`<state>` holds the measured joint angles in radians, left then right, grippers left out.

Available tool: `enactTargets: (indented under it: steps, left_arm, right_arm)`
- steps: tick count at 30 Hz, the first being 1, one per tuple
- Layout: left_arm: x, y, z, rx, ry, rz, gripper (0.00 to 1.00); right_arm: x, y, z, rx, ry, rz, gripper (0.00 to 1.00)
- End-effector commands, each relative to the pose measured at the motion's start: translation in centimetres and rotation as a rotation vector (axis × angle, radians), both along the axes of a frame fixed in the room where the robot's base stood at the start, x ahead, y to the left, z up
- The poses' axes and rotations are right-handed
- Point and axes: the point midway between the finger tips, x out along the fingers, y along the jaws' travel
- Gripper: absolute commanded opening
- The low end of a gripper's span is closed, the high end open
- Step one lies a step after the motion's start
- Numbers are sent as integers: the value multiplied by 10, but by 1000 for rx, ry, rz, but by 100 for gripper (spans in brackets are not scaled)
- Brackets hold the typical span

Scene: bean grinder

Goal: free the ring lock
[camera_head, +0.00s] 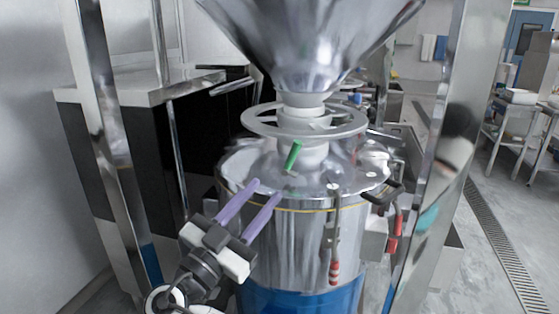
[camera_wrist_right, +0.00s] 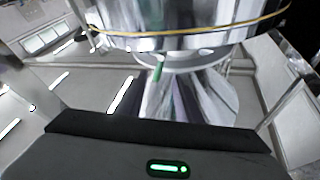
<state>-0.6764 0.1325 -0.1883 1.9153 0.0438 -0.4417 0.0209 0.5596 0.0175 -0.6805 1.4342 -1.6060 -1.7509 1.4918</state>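The grinder (camera_head: 300,225) has a steel drum with a yellow seal line under its lid. A pale spoked ring (camera_head: 262,126) sits around the neck below the steel hopper (camera_head: 300,45). A green lever (camera_head: 293,155) slants down below the ring; it also shows in the right wrist view (camera_wrist_right: 158,69). I cannot tell which part is the ring lock.
A red-ended latch (camera_head: 334,272) hangs on the drum's front, and another red handle (camera_head: 394,230) is at its right. A black handle (camera_head: 382,196) juts from the rim. Steel posts (camera_head: 112,150) flank the grinder, with one on the right (camera_head: 440,150).

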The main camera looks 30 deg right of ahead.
Motion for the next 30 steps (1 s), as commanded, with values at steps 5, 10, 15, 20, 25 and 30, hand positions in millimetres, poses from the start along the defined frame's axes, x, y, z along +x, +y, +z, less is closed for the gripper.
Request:
enactTargets:
  steps: [5,10,15,20,25,30]
  left_arm:
    - [-6,0,2,-1,10,-1,31]
    - [-7,0,13,-1,12,-2,31]
    - [-8,0,24,-1,13,-2,31]
    - [-8,-1,32,-1,13,-3,31]
    - [-8,-1,34,-1,13,-3,31]
    - [-8,-1,34,-1,14,-3,31]
  right_arm:
    - [-4,-6,24,-16,-90,-24,32]
    - [5,-31,36,-16,-88,-25,32]
    - [16,-59,47,-17,-85,-25,32]
    - [23,-78,53,-14,-84,-24,32]
    - [27,-87,55,-14,-83,-22,32]
    - [27,-88,55,-13,-83,-21,32]
